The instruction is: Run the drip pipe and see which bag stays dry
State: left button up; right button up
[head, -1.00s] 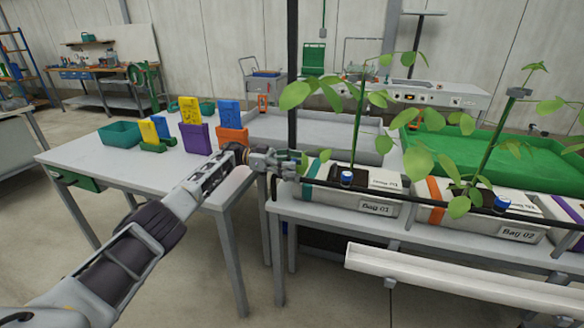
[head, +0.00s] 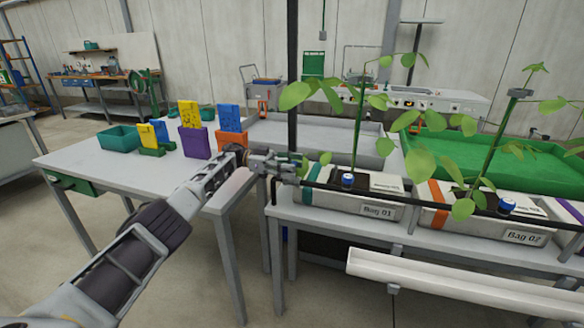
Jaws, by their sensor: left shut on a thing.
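The black drip pipe (head: 420,199) runs along the front of the white bags, from the black post to the right edge. Bag 01 (head: 335,203) has a teal stripe, Bag 02 (head: 470,222) an orange one; each holds a green plant and a blue-capped part (head: 348,180). A third bag with a purple stripe (head: 570,210) is cut off at the right. My left gripper (head: 292,167) is shut at the pipe's left end, on what looks like a small green valve handle (head: 304,166), mostly hidden by the fingers. No water shows on the bags. My right gripper is out of view.
A white gutter (head: 460,285) runs below the front of the bag bench. The left table (head: 110,172) carries a teal bin (head: 118,137) and several coloured packets. A grey tray (head: 310,134) and a green tray (head: 540,170) lie behind the bags.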

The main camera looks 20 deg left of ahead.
pick_arm(q)
jog(key=o, duration=1)
jog(key=shift+r, duration=0.1)
jog(key=shift+r, duration=4.85)
jog(key=shift+s, duration=0.1)
